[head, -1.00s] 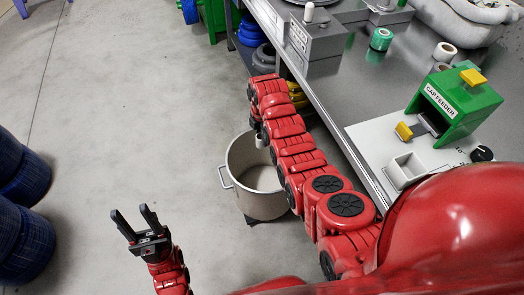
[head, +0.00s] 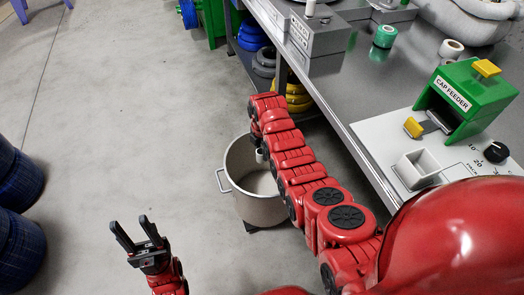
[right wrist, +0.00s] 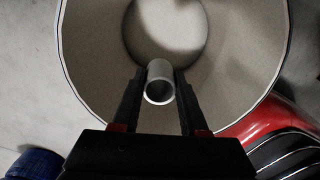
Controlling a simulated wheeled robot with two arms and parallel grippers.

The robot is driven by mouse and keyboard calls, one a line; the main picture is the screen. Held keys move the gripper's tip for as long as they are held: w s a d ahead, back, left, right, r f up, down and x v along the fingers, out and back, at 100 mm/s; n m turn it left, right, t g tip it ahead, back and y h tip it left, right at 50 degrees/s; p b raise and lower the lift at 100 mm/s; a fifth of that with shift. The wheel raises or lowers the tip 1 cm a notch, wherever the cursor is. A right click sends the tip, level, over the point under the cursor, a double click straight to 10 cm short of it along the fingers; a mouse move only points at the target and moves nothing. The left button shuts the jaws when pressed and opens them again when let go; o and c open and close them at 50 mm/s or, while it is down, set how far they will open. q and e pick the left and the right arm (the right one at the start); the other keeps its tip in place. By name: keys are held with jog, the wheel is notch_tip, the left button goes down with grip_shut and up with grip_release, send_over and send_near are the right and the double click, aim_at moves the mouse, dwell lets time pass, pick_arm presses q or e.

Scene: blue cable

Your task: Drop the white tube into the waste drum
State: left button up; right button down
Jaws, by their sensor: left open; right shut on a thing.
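The waste drum (head: 236,178) is a round, light grey bin with a side handle, standing on the floor left of the bench. My right arm reaches over its rim. In the right wrist view my right gripper (right wrist: 160,84) is shut on the white tube (right wrist: 159,71). The tube's open end faces the camera, and the drum's wall (right wrist: 95,60) and round bottom show around and beyond it. In the head view only a small part of the tube (head: 260,155) shows, over the drum's opening. My left gripper (head: 135,230) is open and empty over bare floor, left of the drum.
Blue drums (head: 20,225) stand at the far left. The floor between is clear.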

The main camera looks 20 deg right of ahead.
jog(key=shift+c, duration=1.8)
grip_release()
notch_tip(320, 180, up, 18)
jog(key=p, duration=0.8)
jog(key=shift+f, duration=0.25)
jog(key=shift+f, duration=0.1)
